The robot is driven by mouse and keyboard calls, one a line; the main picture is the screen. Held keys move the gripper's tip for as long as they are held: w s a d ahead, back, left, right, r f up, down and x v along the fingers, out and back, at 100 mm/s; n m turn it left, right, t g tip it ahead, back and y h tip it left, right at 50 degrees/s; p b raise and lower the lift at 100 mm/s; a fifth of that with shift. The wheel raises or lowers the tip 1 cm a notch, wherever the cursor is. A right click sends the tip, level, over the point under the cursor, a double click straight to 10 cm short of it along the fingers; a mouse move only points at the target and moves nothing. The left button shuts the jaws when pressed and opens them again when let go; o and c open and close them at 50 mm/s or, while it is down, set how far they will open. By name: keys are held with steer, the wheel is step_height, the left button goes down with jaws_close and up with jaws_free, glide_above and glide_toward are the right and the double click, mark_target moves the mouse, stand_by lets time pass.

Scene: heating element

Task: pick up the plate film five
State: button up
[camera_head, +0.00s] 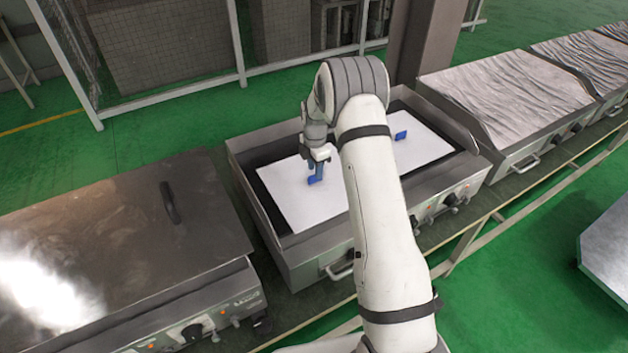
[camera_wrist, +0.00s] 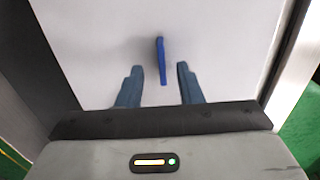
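A white plate film (camera_head: 420,150) lies flat in the open middle heating unit, with a blue tab standing near each end. One blue tab (camera_head: 401,134) is to the right of my arm. The other blue tab (camera_head: 316,180) is at the left, just below my gripper (camera_head: 318,168). In the wrist view the white film (camera_wrist: 90,50) fills most of the picture. There the blue tab (camera_wrist: 161,60) stands ahead of and between the two blue fingers of my gripper (camera_wrist: 160,75). The fingers are apart with nothing between them that I see gripped. My arm hides part of the film.
The open heating unit (camera_head: 290,255) has raised metal walls around the film. A closed metal lid with a handle (camera_head: 170,203) stands at the left. Another unit with a crinkled silvery top (camera_head: 505,95) stands at the right. A mesh fence (camera_head: 170,50) is behind.

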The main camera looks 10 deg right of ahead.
step_height(320, 180, down, 3)
steer(key=shift+s+f+p, duration=0.1)
steer(key=shift+p, duration=0.25)
steer(key=shift+c, duration=0.2)
jaws_close()
